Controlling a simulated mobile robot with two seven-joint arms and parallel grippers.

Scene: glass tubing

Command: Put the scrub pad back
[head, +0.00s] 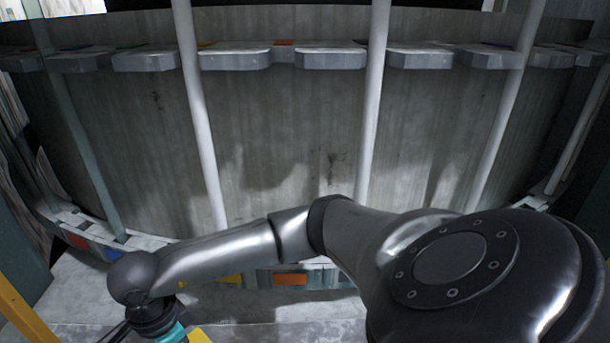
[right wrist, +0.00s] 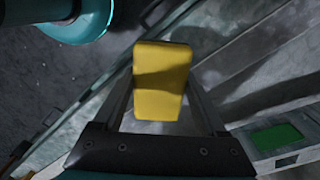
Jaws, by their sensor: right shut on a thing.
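The scrub pad (right wrist: 162,62) is a yellow block. In the right wrist view it stands between the two fingers of my right gripper (right wrist: 163,92), which is shut on it. Its lower end lies between the fingers and its upper end sticks out past them. In the head view my right arm reaches across to the lower left. A bit of yellow (head: 199,337), likely the pad, shows beside its wrist at the bottom edge, and the fingers are cut off there. My left gripper is not in view. No holder for the pad can be made out.
A large curved grey wall (head: 290,140) fills the head view, with upright pale poles (head: 203,140) in front and a ledge of grey blocks (head: 330,59) above. A yellow rail (head: 22,310) stands at lower left. A green panel (right wrist: 276,139) shows at right in the wrist view.

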